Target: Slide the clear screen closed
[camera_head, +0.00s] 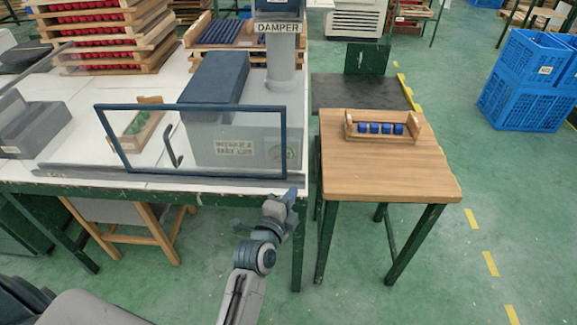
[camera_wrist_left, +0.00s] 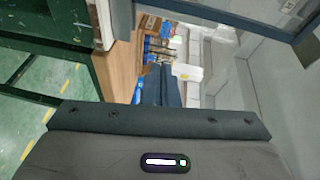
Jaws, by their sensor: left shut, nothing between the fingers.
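The clear screen (camera_head: 140,130) is a see-through panel in a dark blue frame, upright along the front of the white bench, before the grey machine (camera_head: 218,153). A dark curved handle (camera_head: 172,148) shows within the frame's outline. Part of a dark frame (camera_wrist_left: 235,17) crosses the top right of the left wrist view. My left gripper (camera_head: 291,193) is shut and empty, just below the frame's lower right corner in the head view. I cannot tell whether it touches the frame. In the left wrist view its dark fingers (camera_wrist_left: 160,86) point away from the camera. My right gripper is out of view.
A rail (camera_head: 75,174) runs along the bench's front edge. A wooden table (camera_head: 390,175) with a rack of blue pieces (camera_head: 380,128) stands at right. A wooden holder with green pieces (camera_head: 137,124) is behind the screen. Green floor is free in front.

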